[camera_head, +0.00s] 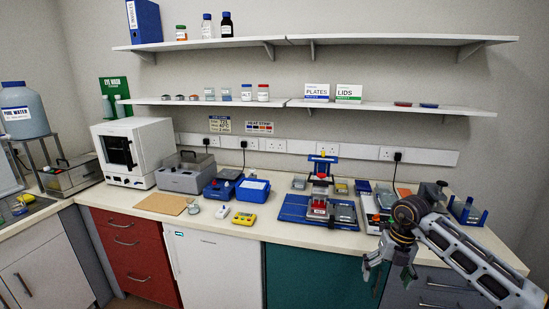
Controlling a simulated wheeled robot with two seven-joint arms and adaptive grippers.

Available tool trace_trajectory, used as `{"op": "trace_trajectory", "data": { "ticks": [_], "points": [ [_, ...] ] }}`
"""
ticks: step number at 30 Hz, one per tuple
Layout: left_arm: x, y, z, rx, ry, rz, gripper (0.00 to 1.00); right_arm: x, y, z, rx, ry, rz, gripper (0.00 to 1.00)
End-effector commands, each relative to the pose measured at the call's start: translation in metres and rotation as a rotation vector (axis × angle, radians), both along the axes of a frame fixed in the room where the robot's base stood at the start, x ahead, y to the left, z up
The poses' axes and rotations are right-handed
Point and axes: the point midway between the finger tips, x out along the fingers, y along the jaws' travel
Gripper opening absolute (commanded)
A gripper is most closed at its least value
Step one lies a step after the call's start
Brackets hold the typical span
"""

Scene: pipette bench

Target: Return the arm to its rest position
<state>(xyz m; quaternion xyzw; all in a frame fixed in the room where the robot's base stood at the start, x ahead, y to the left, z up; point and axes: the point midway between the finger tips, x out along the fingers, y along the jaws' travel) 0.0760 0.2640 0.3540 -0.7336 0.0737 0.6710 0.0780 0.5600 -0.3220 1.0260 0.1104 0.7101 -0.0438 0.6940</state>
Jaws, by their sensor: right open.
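My right arm comes in from the lower right corner in the head view. My right gripper (388,272) hangs at its end with the fingers pointing down. It is open and empty, in front of the bench edge. It covers part of the teal and grey cabinet fronts. My left gripper is out of view.
The bench (262,228) carries a white oven-like box (150,165), a grey bath (186,178), a blue tray (252,190), a yellow timer (244,218) and a blue plate rig (295,208). A blue rack (467,214) stands at right, behind my arm. Shelves (400,107) hang above.

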Motion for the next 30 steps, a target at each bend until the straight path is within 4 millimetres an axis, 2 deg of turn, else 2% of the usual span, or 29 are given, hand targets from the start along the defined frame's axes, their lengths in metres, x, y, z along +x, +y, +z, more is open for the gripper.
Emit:
{"op": "trace_trajectory", "data": {
  "ticks": [10, 17, 24, 30],
  "points": [
    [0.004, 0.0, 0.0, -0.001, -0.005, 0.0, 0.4, 0.005, 0.04, -0.032, 0.214, 0.024, 0.014, 0.91],
    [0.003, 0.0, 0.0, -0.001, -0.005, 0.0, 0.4, 0.012, 0.087, -0.065, 0.488, 0.042, -0.02, 0.91],
    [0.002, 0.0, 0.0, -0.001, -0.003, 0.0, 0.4, 0.027, 0.135, -0.099, 0.832, 0.031, -0.161, 0.91],
    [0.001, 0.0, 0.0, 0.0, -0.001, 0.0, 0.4, 0.045, 0.152, -0.13, 1.073, 0.0, -0.359, 0.91]
  ]
}}
